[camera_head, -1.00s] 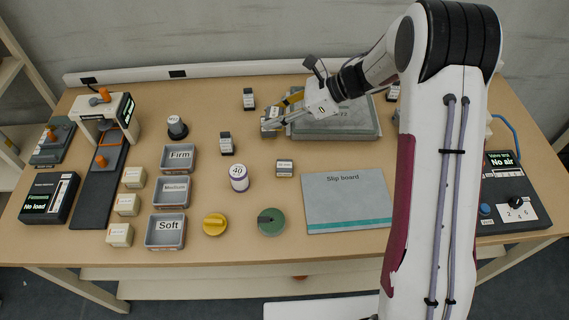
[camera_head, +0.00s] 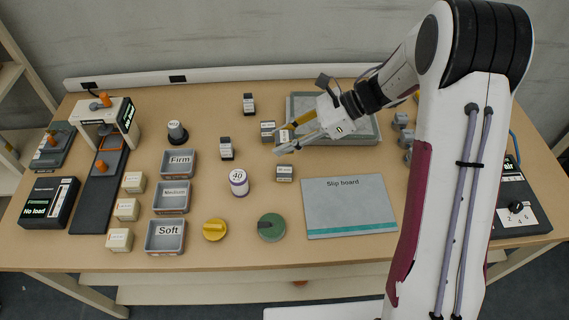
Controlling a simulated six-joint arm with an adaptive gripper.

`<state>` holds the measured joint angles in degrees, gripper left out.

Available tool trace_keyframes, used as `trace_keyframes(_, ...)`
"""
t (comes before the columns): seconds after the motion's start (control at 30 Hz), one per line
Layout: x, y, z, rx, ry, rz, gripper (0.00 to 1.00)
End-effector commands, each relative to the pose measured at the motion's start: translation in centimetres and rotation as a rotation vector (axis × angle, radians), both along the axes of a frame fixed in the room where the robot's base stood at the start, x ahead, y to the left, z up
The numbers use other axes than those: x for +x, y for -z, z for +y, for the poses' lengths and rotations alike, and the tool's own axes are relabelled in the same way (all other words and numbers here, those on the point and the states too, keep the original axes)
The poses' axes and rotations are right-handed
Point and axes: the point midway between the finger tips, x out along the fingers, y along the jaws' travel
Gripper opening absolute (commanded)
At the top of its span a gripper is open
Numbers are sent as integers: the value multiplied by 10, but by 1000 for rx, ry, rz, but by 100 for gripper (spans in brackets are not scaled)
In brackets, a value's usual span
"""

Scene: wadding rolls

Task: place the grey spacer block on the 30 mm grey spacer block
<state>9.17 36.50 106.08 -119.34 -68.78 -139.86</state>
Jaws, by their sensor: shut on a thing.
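My gripper (camera_head: 286,138) points down-left at the back middle of the table. It is shut on a small grey spacer block (camera_head: 286,136) with a white label, partly hidden by the fingers and held in front of the grey tray. Another grey block with a white label (camera_head: 268,131) stands just left of it, apart from the fingers. A further grey labelled block (camera_head: 284,172) stands on the table below the gripper. Dark blocks with white labels stand at the left (camera_head: 226,148) and back (camera_head: 249,103). The labels are too small to tell which block is the 30 mm one.
A large grey tray (camera_head: 350,139) lies under my gripper's wrist. The slip board (camera_head: 350,207) is to the right front. A white 40 cylinder (camera_head: 239,182), yellow knob (camera_head: 215,229) and green knob (camera_head: 271,227) stand nearby. Bare table surrounds the front block.

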Motion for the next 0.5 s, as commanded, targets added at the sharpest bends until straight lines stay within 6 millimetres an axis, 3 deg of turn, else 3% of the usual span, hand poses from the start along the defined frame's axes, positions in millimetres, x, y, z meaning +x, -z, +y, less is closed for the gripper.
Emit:
trace_keyframes(0.3, 0, 41, 0, 0, 0, 2, 4)
trace_keyframes(0.5, 0, 51, 0, -1, 0, 0, 4)
